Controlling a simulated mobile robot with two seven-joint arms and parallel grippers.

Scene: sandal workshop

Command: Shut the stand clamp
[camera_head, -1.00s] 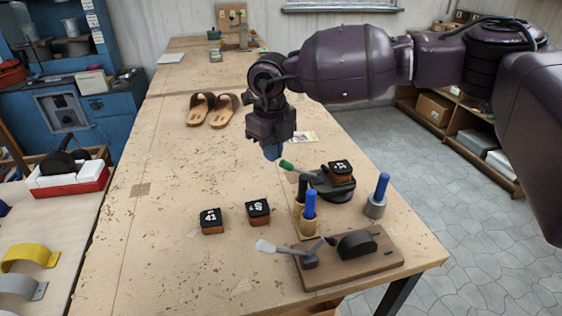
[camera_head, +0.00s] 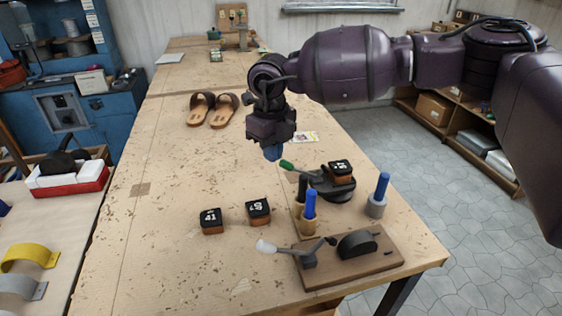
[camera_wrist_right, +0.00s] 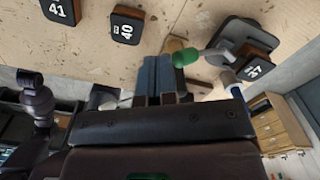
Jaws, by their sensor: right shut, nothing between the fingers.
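The stand clamp is a round black stand (camera_head: 337,194) with a green-tipped lever (camera_head: 287,165). The lever sticks out to the left at a slant. A brown block with a black numbered top (camera_head: 340,168) sits on the stand. My right gripper (camera_head: 271,154) points down with its blue fingers shut and empty, just left of and behind the green tip. In the right wrist view the shut fingers (camera_wrist_right: 158,75) are close beside the green tip (camera_wrist_right: 185,57); whether they touch I cannot tell. My left gripper is not in view.
A wooden board (camera_head: 375,263) with a white-handled lever lies at the front right. Two numbered blocks (camera_head: 211,221) (camera_head: 258,212) sit left of it. Sandals (camera_head: 211,110) lie further back. The table's left middle is clear.

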